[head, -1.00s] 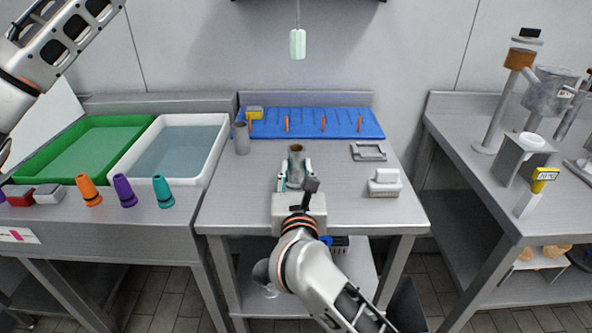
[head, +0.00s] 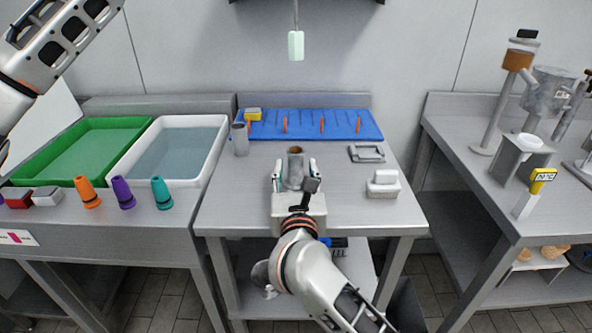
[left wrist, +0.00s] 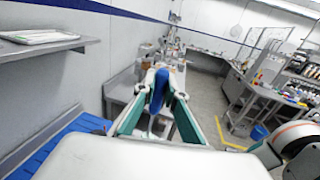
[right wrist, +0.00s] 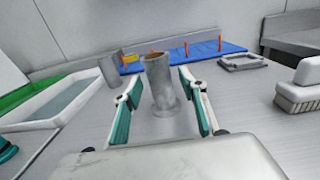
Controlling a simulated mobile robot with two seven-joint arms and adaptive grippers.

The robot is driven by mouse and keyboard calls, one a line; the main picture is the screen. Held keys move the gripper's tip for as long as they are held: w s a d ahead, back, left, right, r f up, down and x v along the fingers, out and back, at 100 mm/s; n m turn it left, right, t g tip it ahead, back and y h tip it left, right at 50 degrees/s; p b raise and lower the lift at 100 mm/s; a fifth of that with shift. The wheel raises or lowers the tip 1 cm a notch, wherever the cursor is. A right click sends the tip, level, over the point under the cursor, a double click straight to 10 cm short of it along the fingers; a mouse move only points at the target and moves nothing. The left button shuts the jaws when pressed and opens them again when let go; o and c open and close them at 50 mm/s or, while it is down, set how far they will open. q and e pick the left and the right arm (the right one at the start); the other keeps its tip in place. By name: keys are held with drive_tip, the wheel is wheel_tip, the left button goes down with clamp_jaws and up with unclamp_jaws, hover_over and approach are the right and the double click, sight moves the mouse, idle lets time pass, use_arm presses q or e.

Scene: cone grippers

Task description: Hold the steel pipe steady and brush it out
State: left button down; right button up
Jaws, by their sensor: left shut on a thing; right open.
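The steel pipe (head: 295,166) stands upright on the middle table, with a brownish inside at its open top; it also shows in the right wrist view (right wrist: 160,88). My right gripper (head: 295,172) is open, with one finger on each side of the pipe. In the right wrist view the fingers (right wrist: 158,100) stand apart, with gaps between them and the pipe. My left gripper (left wrist: 156,92) is shut on a blue object (left wrist: 158,90); I cannot tell for certain that it is a brush.
A grey cylinder (head: 240,139) stands behind left of the pipe. A blue mat (head: 350,122) lies at the back. A grey frame (head: 366,153) and a white block brush (head: 383,185) lie right. A pale green block (head: 296,46) hangs above. Green (head: 60,178) and white (head: 117,175) trays stand left.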

drive_tip(key=shift+s, duration=0.2)
drive_tip(key=shift+s, duration=0.7)
drive_tip(key=shift+w, duration=0.3)
idle(0.5)
drive_tip(key=shift+w, duration=0.6)
clamp_jaws()
idle(0.4)
use_arm(q)
drive_tip(key=shift+f, duration=0.1)
idle(0.6)
